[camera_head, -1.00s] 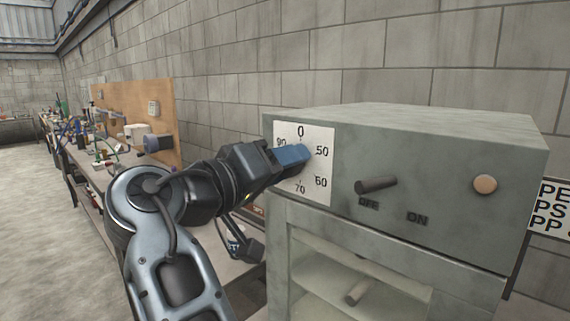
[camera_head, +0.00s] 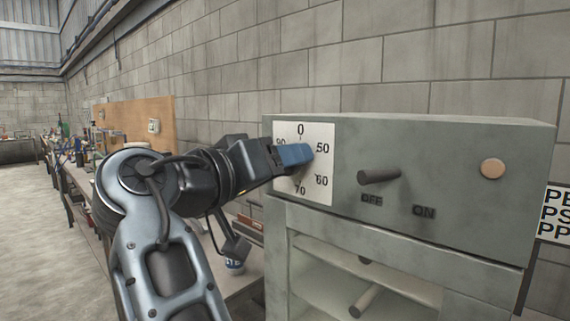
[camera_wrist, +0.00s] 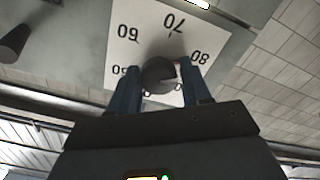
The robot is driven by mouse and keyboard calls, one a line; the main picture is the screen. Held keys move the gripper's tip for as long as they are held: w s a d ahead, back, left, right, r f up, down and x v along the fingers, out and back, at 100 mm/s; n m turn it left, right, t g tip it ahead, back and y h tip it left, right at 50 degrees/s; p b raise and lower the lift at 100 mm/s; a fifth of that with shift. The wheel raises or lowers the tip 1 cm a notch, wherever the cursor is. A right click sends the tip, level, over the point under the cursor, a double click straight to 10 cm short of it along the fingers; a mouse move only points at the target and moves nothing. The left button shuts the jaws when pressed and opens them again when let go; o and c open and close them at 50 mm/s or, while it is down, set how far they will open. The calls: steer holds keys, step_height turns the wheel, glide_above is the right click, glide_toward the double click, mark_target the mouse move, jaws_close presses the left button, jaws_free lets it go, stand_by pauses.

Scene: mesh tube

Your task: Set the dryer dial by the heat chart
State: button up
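The dial plate (camera_head: 318,190) is a white panel on the grey dryer's (camera_head: 455,165) front, with 0 at the top and 50, 60, 70 and more numbers around it. My gripper (camera_head: 300,155) reaches it from the left, its blue fingers over the dial's middle. In the wrist view, a dark round knob (camera_wrist: 158,76) with a notch sits between the two blue fingertips of my gripper (camera_wrist: 161,72). The fingers are apart, with a gap showing at the right. The knob's setting is hard to read. A chart (camera_head: 557,214) with PE, PS and PP is cut off at the right edge.
A dark lever (camera_head: 379,176) sticks out right of the dial, above the OFF and ON marks. A handle (camera_head: 365,301) shows below. A cluttered bench (camera_head: 85,165) runs along the wall at left.

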steer(key=shift+o, duration=1.4)
steer(key=b+v, duration=0.1)
steer(key=v, duration=0.6)
steer(key=shift+s+a, duration=0.25)
steer(key=shift+s, duration=0.1)
